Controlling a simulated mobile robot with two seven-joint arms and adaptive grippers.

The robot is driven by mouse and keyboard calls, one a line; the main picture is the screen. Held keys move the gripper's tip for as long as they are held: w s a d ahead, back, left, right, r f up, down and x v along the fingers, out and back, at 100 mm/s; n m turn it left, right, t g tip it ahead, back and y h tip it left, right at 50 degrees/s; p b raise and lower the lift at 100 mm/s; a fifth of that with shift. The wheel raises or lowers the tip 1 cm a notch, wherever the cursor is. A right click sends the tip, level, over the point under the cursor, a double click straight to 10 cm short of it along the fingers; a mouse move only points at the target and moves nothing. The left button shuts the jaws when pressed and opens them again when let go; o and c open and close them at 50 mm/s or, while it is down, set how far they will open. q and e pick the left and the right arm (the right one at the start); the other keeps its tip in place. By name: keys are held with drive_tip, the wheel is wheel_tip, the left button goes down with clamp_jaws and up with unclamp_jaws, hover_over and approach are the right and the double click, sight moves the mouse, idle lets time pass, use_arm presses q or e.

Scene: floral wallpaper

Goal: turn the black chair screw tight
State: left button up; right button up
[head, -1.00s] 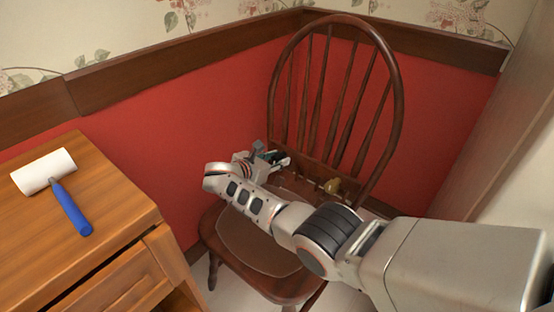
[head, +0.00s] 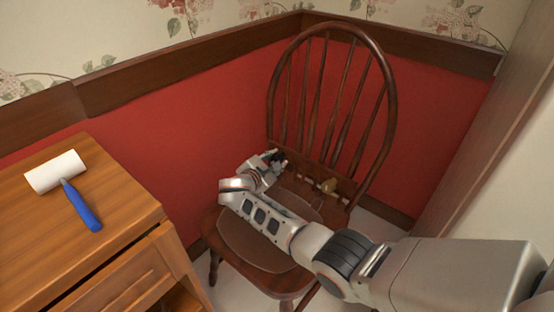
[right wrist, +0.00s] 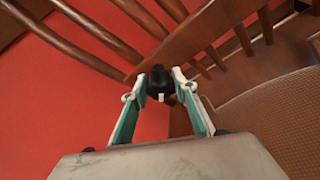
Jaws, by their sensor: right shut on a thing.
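The wooden chair (head: 330,95) with a spindle back stands in the corner. The black chair screw (right wrist: 160,82) is at the lower back of the chair, seen between the fingertips in the right wrist view. My right gripper (right wrist: 160,88) is shut on the black screw, with one finger on each side of it. In the head view my right gripper (head: 276,160) is at the left end of the chair's lower back rail, and the screw is small and dark there. A brass-coloured screw (head: 329,185) sits further right on the rail. My left gripper is not in view.
A wooden cabinet (head: 120,222) with a drawer stands at the left. A lint roller with a blue handle (head: 80,204) lies on its top. Red wall panels surround the chair closely, and a wooden panel (head: 485,150) is at the right.

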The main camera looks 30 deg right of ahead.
drive_tip(key=shift+f+m, duration=0.1)
drive_tip(key=shift+m, duration=0.3)
drive_tip(key=shift+t, duration=0.3)
drive_tip(key=o, duration=1.1)
drive_tip(key=shift+a, duration=0.1)
drive_tip(key=v, duration=1.2)
